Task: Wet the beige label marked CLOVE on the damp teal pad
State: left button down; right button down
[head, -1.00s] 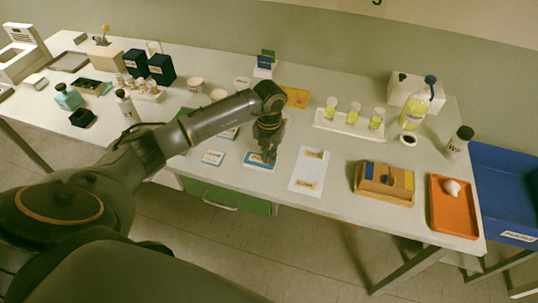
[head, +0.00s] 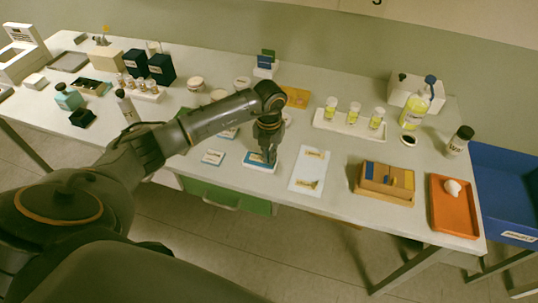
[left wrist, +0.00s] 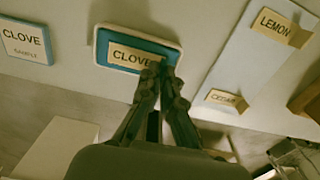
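The beige label marked CLOVE (left wrist: 137,57) lies over the damp teal pad (left wrist: 103,45), which has a pale rim, in the left wrist view. The label looks flat against the pad's face. The pad also shows near the front of the table in the head view (head: 250,163). My left gripper (left wrist: 159,72) points down at the pad with its fingertips close together at the label's right end, where they hide part of it. It appears shut on that end. The gripper also shows in the head view (head: 270,160). My right gripper is not in view.
A white sheet with LEMON (left wrist: 276,25) and CEDAR (left wrist: 227,100) labels lies right of the pad. A CLOVE sample card (left wrist: 24,42) lies to its left. A wooden block (head: 385,183) and an orange tray (head: 453,212) stand farther right.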

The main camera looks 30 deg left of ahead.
pick_arm(q)
jog(key=shift+s+f, duration=0.1)
jog(key=shift+r+p, duration=2.4)
jog(key=shift+r, duration=1.2)
